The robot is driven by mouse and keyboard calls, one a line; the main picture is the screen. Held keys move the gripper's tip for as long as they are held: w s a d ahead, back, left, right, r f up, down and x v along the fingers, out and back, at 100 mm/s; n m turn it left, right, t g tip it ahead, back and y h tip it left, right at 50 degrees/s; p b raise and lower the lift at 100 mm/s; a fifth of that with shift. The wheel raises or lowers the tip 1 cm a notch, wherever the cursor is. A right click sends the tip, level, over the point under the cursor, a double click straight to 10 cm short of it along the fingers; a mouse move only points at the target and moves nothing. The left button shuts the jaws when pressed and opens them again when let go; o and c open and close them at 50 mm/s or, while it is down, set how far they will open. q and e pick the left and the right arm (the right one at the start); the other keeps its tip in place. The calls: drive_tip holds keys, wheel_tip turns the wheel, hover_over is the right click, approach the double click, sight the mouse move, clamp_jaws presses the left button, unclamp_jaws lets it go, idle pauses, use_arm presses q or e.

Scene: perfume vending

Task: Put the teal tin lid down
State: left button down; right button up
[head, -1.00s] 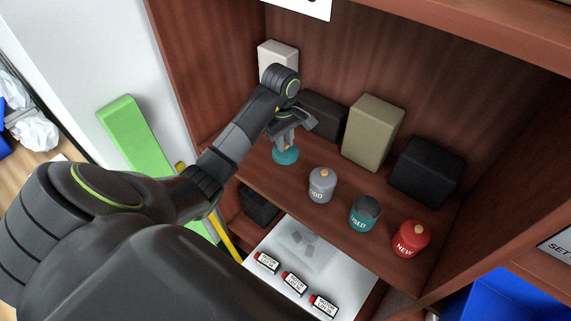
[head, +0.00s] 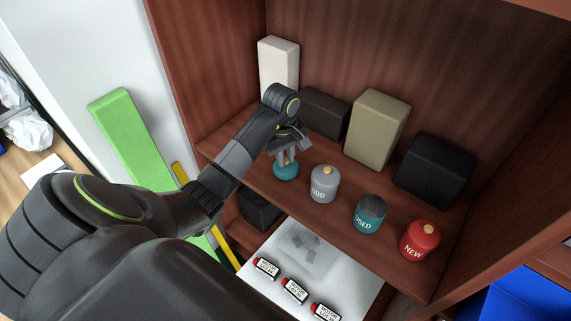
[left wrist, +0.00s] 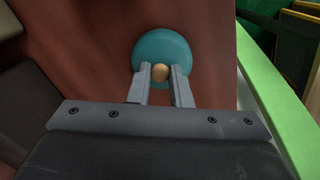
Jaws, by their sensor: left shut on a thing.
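The teal tin lid (head: 286,172) is at the left end of the wooden shelf, low at the shelf surface; I cannot tell for sure whether it touches. My left gripper (head: 286,158) is above it, shut on its knob. In the left wrist view the lid (left wrist: 162,50) is a round teal disc, and the gripper (left wrist: 161,73) has a finger on each side of its tan knob. The teal tin (head: 370,214) marked "USED" stands open on the shelf, with a dark inside. My right gripper is not in view.
A grey tin (head: 324,184) stands just right of the lid, and a red tin (head: 420,240) marked "NEW" stands farther right. A white box (head: 279,68), a dark box (head: 324,112), an olive box (head: 377,130) and a black box (head: 435,170) line the back. A white tray (head: 345,268) holds small labelled items below.

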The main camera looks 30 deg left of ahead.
use_arm(q)
drive_tip(key=shift+f, duration=1.05)
drive_tip(key=shift+f, duration=0.15)
drive_tip(key=c, duration=1.5)
unclamp_jaws()
drive_tip(key=shift+o, duration=0.9)
